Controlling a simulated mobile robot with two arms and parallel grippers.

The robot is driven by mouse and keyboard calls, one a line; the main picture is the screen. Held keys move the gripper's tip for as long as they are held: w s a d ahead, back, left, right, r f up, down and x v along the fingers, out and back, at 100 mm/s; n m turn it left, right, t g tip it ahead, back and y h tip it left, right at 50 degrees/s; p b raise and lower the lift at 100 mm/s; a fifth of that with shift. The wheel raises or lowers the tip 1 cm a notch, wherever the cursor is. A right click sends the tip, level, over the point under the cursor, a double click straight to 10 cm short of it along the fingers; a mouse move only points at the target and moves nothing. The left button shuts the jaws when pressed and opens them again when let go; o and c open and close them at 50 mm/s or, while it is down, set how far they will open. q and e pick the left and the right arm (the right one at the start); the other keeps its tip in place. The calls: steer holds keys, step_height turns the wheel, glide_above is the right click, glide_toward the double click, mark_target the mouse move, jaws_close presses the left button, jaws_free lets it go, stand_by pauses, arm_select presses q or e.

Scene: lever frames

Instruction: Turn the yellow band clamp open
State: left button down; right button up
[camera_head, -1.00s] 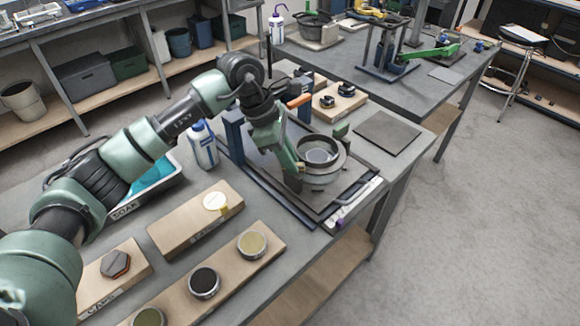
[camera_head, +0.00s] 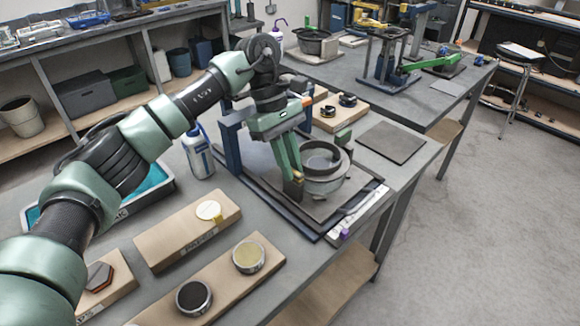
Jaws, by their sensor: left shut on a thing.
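A round grey metal vessel (camera_head: 326,183) with a raised rim stands on a dark square plate on the near bench. My left gripper (camera_head: 297,179) points down at the vessel's near left side. Its fingers are shut on a small yellowish-brown piece, which seems to be part of the yellow band clamp (camera_head: 298,176). The fingers hide most of that piece, and I cannot tell how far the clamp is turned. My right gripper is not in view.
A blue post (camera_head: 231,147) and a white bottle (camera_head: 198,152) stand left of the vessel. Wooden blocks with round lids (camera_head: 249,256) lie in front. A flat grey pad (camera_head: 391,142) lies to the right. A wooden block with black parts (camera_head: 338,109) is behind.

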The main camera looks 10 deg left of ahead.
arm_select(q)
steer(key=shift+r, duration=0.1)
stand_by(0.4)
steer(key=c, duration=1.7)
jaws_free()
steer(key=v, duration=0.7)
steer(key=shift+w+r+b, duration=0.1)
steer(key=shift+r+b, duration=0.25)
